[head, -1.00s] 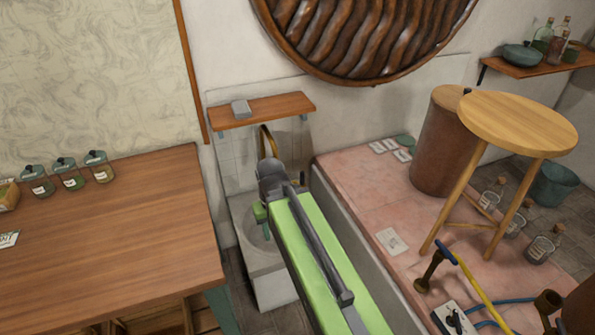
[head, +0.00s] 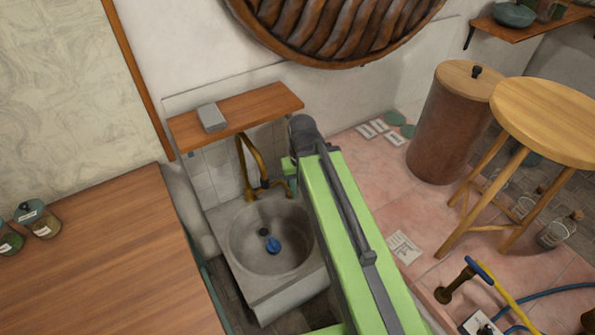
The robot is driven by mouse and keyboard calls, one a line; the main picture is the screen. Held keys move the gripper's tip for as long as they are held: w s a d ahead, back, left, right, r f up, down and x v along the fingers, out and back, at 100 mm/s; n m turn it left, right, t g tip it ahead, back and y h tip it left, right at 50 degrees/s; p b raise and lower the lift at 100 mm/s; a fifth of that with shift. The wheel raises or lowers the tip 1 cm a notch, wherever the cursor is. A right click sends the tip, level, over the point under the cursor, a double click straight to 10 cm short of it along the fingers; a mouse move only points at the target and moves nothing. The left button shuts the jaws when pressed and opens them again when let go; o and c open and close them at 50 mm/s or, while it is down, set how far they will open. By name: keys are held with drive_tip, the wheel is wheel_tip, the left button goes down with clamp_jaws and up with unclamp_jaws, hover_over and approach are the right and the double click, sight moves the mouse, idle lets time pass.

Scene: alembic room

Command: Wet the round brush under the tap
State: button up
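The brass tap (head: 247,165) arches over a grey round sink basin (head: 240,235) below the wall shelf. A small blue round thing (head: 273,245) lies in the basin beside the dark drain; I cannot tell whether it is the round brush. My green arm reaches in from the bottom and ends to the right of the tap. My gripper (head: 290,175) is mostly hidden behind the arm's end, with only a bit of green showing near the tap. I cannot see its fingertips or whether it holds anything.
A wooden shelf (head: 240,115) with a grey block (head: 212,117) hangs above the tap. A wooden table (head: 110,255) with jars stands left of the sink. A round stool (head: 552,120) and a brown barrel (head: 448,130) stand on the pink tiled platform at right.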

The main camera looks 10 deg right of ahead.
drive_tip(key=shift+s+d+r, duration=0.1)
drive_tip(key=shift+s+r, duration=0.05)
drive_tip(key=shift+s, duration=0.15)
drive_tip(key=shift+o, duration=0.8)
drive_tip(key=shift+w+d, duration=0.15)
drive_tip(key=w+d+f+n+t+b, duration=0.1)
drive_tip(key=w+f+t+b, duration=0.1)
drive_tip(key=w+f+b, duration=0.75)
drive_tip(key=w+d+f+t+b, duration=0.1)
drive_tip(key=w+f+t+b, duration=0.35)
drive_tip(key=w, duration=0.85)
drive_tip(key=w+f+b, duration=0.2)
drive_tip(key=f+b, duration=0.3)
drive_tip(key=b, duration=0.1)
drive_tip(key=w+f+g+b, duration=0.1)
drive_tip(key=w+f+b, duration=0.1)
drive_tip(key=f+b, duration=0.4)
drive_tip(key=w+f+g+b, duration=0.1)
drive_tip(key=w+f+b, duration=0.1)
drive_tip(key=f+b, duration=0.3)
drive_tip(key=shift+w+a+f+b, duration=0.1)
drive_tip(key=shift+a+f+b, duration=0.2)
drive_tip(key=shift+b, duration=0.35)
drive_tip(key=shift+r, duration=0.1)
clamp_jaws()
